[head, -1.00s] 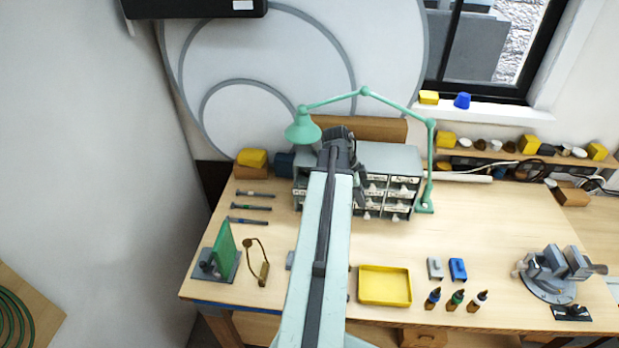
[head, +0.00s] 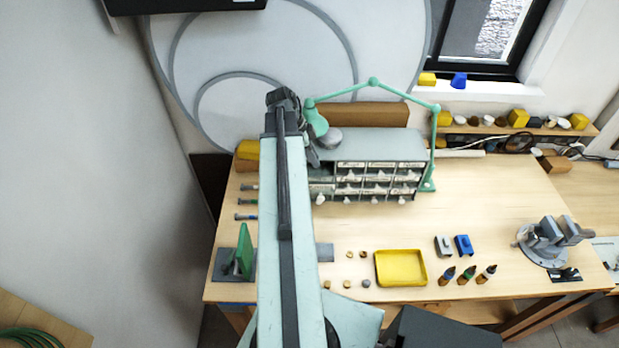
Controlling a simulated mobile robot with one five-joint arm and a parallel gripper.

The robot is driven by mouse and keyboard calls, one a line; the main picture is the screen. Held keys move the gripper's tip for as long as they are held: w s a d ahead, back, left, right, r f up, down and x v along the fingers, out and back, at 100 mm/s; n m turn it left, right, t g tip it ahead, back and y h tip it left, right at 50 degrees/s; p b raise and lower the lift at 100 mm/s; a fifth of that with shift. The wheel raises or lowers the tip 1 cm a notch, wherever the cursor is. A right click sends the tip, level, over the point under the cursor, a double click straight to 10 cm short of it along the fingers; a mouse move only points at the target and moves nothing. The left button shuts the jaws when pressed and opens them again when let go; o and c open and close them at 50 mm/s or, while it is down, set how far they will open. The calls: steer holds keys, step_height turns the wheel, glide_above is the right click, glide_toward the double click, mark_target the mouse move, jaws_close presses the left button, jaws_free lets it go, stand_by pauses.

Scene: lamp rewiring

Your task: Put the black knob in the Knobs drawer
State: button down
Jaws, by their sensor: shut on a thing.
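My gripper (head: 312,158) hangs at the far end of my arm, by the left front of the grey drawer cabinet (head: 385,143). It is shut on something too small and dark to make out. I cannot pick out the black knob for certain. The cabinet has rows of small labelled drawers with pale pulls. The labels are too small to read. At its left end a drawer front (head: 320,189) shows below a dark gap, partly behind my gripper; I cannot tell how far it is pulled out.
The green lamp's shade (head: 315,118) is tilted right beside my gripper. Several small round pieces (head: 348,283) lie left of the yellow tray (head: 400,268).

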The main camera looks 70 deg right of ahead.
steer(key=b, duration=1.1)
glide_toward(313, 178)
steer(key=s+f, duration=0.2)
steer(key=s+a+f, duration=0.1)
steer(key=s+f, duration=0.1)
steer(key=f, duration=0.1)
steer(key=shift+s+a+f, duration=0.15)
steer(key=shift+s+f, duration=0.1)
steer(key=shift+s, duration=0.15)
steer(key=shift+r+p, duration=0.2)
steer(key=shift+p, duration=0.3)
steer(key=shift+f, duration=0.15)
steer(key=c, duration=1.2)
jaws_free()
steer(key=shift+c, duration=0.2)
